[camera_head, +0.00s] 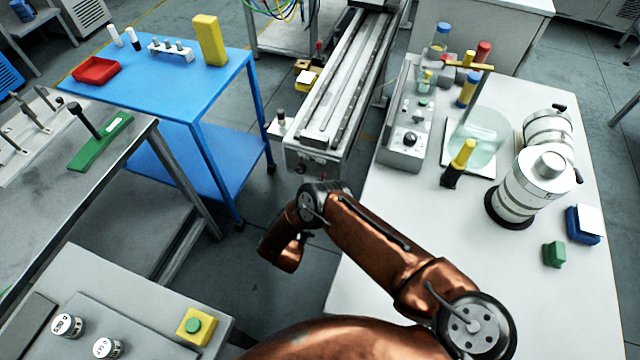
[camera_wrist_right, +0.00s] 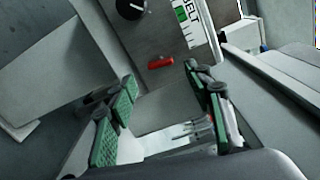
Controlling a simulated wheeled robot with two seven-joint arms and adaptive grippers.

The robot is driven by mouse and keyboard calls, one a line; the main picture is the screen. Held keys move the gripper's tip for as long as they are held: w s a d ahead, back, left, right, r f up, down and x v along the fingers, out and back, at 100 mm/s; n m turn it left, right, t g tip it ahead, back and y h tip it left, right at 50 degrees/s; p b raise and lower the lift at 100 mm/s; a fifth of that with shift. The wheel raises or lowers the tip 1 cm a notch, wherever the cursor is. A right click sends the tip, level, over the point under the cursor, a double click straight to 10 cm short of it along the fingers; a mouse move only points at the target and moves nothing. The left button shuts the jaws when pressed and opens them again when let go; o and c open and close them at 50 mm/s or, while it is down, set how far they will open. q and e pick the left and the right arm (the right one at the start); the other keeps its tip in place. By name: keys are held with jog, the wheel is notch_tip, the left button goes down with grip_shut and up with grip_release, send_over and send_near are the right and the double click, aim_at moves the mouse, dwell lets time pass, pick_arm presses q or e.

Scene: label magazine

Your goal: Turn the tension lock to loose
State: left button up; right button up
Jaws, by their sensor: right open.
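In the right wrist view a small red lever (camera_wrist_right: 161,62) lies roughly level on a grey panel (camera_wrist_right: 185,85). It looks like the tension lock, though no readable name marks it. Above it are a dark round knob (camera_wrist_right: 130,8) and a white scale with a green patch and the letters "BELT" (camera_wrist_right: 187,18). My right gripper (camera_wrist_right: 165,95) is open, its green-padded fingers apart and empty. The red lever lies beyond the fingertips, between the two finger lines and apart from them. In the head view my right arm reaches toward the conveyor's near end (camera_head: 312,162); its fingers are hidden there. My left gripper is out of view.
The white table (camera_head: 400,290) at right holds metal canisters (camera_head: 535,182), a control box (camera_head: 408,125) and bottles. A blue table (camera_head: 150,85) stands left of the conveyor (camera_head: 345,80). A console with a green button (camera_head: 195,325) is at lower left.

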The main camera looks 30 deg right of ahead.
jog(key=v, duration=0.6)
jog(key=shift+s+a, duration=0.2)
